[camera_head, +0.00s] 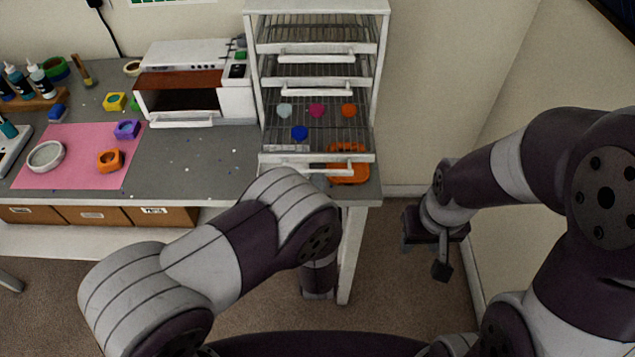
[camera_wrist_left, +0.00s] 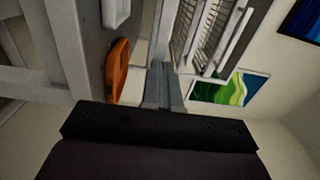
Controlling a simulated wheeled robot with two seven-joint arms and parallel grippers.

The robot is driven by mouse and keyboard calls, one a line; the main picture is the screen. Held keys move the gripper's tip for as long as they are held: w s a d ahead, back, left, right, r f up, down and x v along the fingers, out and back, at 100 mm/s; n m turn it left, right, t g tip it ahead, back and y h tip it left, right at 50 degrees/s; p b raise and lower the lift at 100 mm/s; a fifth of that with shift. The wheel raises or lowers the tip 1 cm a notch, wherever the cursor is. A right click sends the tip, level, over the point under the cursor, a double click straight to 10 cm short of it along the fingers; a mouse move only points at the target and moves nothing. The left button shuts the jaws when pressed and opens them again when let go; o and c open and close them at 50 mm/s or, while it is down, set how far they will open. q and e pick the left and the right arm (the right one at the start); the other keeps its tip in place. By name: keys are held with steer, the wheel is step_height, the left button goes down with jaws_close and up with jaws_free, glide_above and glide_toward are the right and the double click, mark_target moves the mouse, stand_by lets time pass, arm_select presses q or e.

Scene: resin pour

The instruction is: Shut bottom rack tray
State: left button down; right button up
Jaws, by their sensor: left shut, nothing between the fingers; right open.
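The bottom rack tray (camera_head: 275,158) is pulled out towards me from the white rack (camera_head: 251,70). Its wire floor holds a pale piece (camera_head: 284,110), a magenta piece (camera_head: 317,110), an orange piece (camera_head: 349,110) and a blue piece (camera_head: 299,132). Its white handle (camera_head: 303,166) is on the front. My left gripper (camera_wrist_left: 164,88) is shut and empty, pointing towards the rack front; in the head view my left arm hides its fingertips. I cannot tell whether it touches the tray. My right gripper (camera_head: 428,256) is open and empty, off to the right of the table.
An orange item (camera_head: 350,177) lies under the tray front, near the table's right edge; an orange shape (camera_wrist_left: 118,70) shows beside my left fingers. A small white oven (camera_head: 238,98) stands left of the rack. Upper trays (camera_head: 318,58) sit further back. The floor right of the table is clear.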

arm_select(q)
steer(key=b, duration=0.5)
glide_toward(317, 122)
steer(key=w, duration=0.6)
steer(key=shift+r, duration=0.15)
steer(key=shift+w, duration=0.25)
steer(key=shift+d+r, duration=0.1)
steer(key=shift+r, duration=0.3)
steer(key=shift+r, duration=0.1)
